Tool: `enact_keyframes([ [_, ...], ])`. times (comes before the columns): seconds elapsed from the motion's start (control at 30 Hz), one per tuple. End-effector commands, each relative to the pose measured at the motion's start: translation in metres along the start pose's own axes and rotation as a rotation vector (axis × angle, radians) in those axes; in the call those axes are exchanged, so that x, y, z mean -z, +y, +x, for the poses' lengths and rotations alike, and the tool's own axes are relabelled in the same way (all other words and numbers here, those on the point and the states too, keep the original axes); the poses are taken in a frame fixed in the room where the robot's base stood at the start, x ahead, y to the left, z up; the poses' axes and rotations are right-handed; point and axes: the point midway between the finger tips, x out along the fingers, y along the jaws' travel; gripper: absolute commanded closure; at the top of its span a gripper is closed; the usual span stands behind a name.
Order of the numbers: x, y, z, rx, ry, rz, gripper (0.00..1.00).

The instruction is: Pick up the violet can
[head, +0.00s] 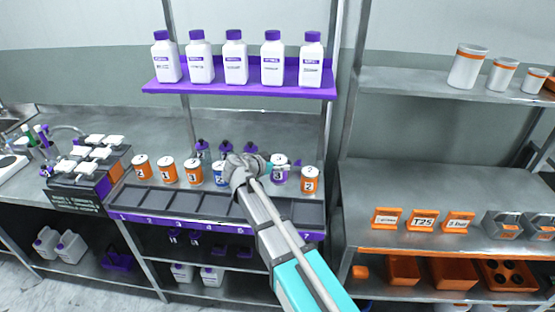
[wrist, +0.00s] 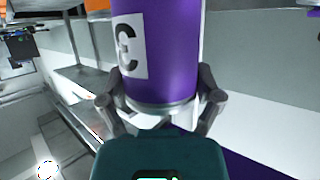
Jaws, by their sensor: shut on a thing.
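The violet can (head: 280,174) has a white label and stands out among the cans at the back of the counter in the head view. In the wrist view the violet can (wrist: 172,45) fills the upper middle, with a dark "3" on its label. My gripper (wrist: 160,100) has one finger on each side of the can, near its silver rim, and is shut on it. In the head view my gripper (head: 262,167) reaches the can from its left side. I cannot tell whether the can touches the counter.
Orange cans (head: 166,170) and a blue can (head: 221,175) stand to the left; another orange can (head: 310,180) is close on the right. Dark violet-capped bottles (head: 225,149) stand behind. A violet shelf (head: 240,90) with white bottles hangs above. Dark numbered bays (head: 187,203) line the front.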

Motion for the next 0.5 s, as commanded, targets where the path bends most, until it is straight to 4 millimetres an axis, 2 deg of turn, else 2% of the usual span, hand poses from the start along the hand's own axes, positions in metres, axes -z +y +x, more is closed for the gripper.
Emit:
enact_keyframes([
  [0.03, 0.01, 0.005, -0.009, 0.001, 0.001, -0.001, 0.78],
  [0.17, 0.02, 0.012, -0.025, 0.002, 0.001, 0.0, 0.78],
  [0.3, 0.021, 0.033, -0.051, 0.002, 0.001, -0.001, 0.78],
  [0.5, 0.024, 0.052, -0.08, 0.002, 0.001, -0.001, 0.78],
])
